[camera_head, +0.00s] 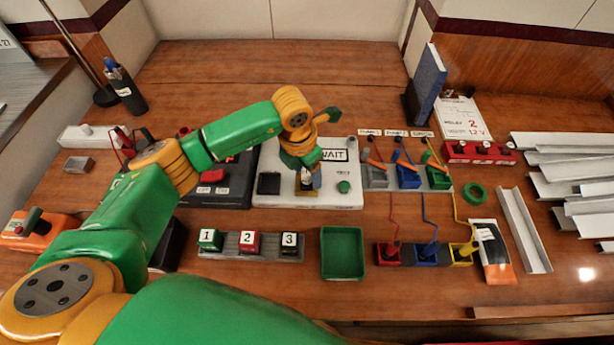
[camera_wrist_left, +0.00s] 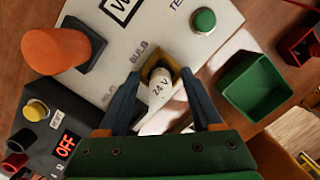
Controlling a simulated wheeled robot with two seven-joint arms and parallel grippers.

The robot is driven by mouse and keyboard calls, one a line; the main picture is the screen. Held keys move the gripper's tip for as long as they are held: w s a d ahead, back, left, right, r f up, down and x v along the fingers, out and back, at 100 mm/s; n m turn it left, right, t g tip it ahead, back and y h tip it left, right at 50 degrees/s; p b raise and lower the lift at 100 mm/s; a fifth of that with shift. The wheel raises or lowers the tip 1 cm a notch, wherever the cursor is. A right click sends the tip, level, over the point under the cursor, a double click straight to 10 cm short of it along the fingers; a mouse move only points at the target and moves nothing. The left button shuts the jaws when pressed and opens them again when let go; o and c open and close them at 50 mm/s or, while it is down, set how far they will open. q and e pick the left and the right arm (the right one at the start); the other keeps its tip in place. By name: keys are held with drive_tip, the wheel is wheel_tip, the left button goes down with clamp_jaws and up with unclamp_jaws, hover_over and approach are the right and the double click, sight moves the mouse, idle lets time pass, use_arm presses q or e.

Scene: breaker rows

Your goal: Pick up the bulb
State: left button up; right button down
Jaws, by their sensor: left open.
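The bulb (camera_wrist_left: 159,84) is white, marked "24 V", and sits in a brass-coloured square socket (camera_wrist_left: 178,69) on the white test panel (camera_wrist_left: 185,30). My left gripper (camera_wrist_left: 157,96) is open, with one finger on each side of the bulb; I cannot tell whether either finger touches it. In the head view my left gripper (camera_head: 308,186) points down over the panel (camera_head: 330,200), and largely hides the bulb. My right gripper is not in view.
A green button (camera_head: 343,187) and a black block (camera_head: 268,183) flank the socket. A green tray (camera_head: 342,254) stands in front, beside a rack of numbered blocks (camera_head: 249,243). Coloured switches (camera_head: 409,178) with wires stand at the right. Metal channels (camera_head: 580,189) lie far right.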

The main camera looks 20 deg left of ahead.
use_arm(q)
clamp_jaws()
drive_tip(key=shift+r, duration=0.1)
